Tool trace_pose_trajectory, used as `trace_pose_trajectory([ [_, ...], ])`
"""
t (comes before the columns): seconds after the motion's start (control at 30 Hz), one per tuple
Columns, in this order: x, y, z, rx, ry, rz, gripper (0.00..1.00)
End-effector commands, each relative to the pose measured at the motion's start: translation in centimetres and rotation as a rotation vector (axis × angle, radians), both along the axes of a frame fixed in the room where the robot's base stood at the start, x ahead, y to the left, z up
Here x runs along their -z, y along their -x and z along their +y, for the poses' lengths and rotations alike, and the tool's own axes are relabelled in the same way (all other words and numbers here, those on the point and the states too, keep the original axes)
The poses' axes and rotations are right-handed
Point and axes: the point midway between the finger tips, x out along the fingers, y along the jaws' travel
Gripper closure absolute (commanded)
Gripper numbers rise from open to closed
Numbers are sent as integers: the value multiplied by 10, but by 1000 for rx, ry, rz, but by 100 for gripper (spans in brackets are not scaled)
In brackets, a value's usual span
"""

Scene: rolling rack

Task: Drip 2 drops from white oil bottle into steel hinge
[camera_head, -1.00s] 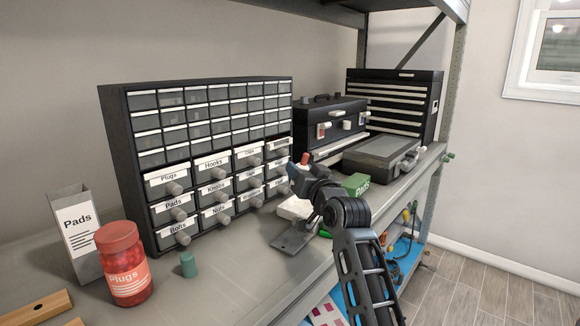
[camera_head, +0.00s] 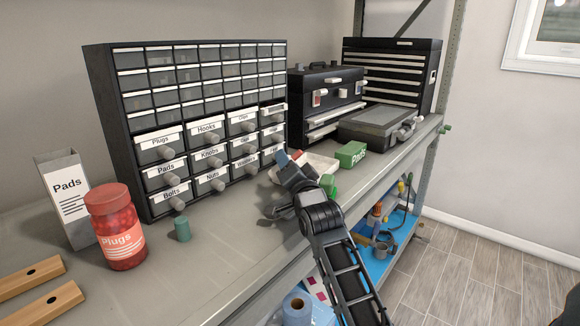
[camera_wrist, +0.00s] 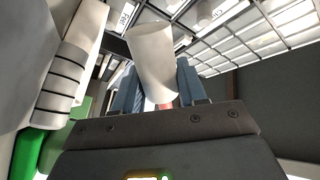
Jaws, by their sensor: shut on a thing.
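The white oil bottle (camera_wrist: 153,60) is between my gripper's two blue-grey fingers in the wrist view, its pale body tilted. A bit of red shows low between the fingers. In the head view my gripper (camera_head: 288,160) is above the shelf in front of the drawer cabinet, with a small red part showing at its fingers; most of the bottle is hidden there. The steel hinge (camera_head: 274,212) appears as a grey metal piece on the shelf just below my gripper, partly covered by my arm. I cannot tell whether the bottle touches it.
The drawer cabinet (camera_head: 200,125) stands close behind. A red Plugs jar (camera_head: 117,232), a green cylinder (camera_head: 182,229) and a Pads box (camera_head: 68,196) are left. A white tray (camera_head: 322,163), green box (camera_head: 350,154) and toolbox (camera_head: 325,95) are right. The front-middle shelf is clear.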

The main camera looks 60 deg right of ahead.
Motion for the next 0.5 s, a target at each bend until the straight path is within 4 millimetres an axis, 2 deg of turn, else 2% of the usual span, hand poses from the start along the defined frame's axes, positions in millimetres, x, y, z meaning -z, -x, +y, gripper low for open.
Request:
trace_pose_trajectory([
  [0.03, 7, -1, 0, -1, -6, -12, 89],
  [0.13, 9, -1, 1, -1, -22, -36, 89],
  [0.2, 3, -1, 1, 0, -22, -32, 89],
  [0.5, 3, -1, 1, 0, -22, -31, 89],
])
